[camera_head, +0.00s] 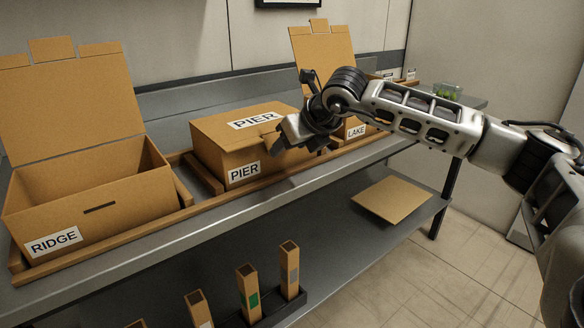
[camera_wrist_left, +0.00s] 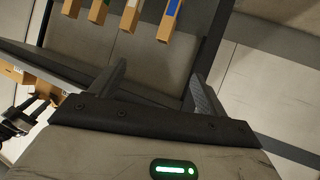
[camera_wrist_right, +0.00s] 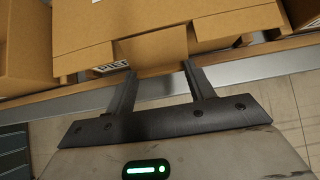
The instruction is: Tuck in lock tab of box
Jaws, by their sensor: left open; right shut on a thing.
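The PIER box (camera_head: 215,160) stands in the middle of the shelf with its lid down. It also fills the top of the right wrist view (camera_wrist_right: 95,20). Its lock tab (camera_wrist_right: 155,48) sticks out from the lid's front edge, outside the front wall. My right gripper (camera_head: 284,140) is at the box's front edge. In the right wrist view its fingers (camera_wrist_right: 160,82) are on either side of the tab, shut on it. The tab's slot is not visible. My left gripper (camera_wrist_left: 157,85) shows only in the left wrist view, open and empty, away from the box.
The open RIDGE box (camera_head: 130,190) stands at left, the open LAKE box (camera_head: 325,55) behind my right arm. A wooden rail (camera_head: 130,235) runs along the shelf front. Below are upright cardboard tubes (camera_head: 247,290) and a flat cardboard sheet (camera_head: 391,200).

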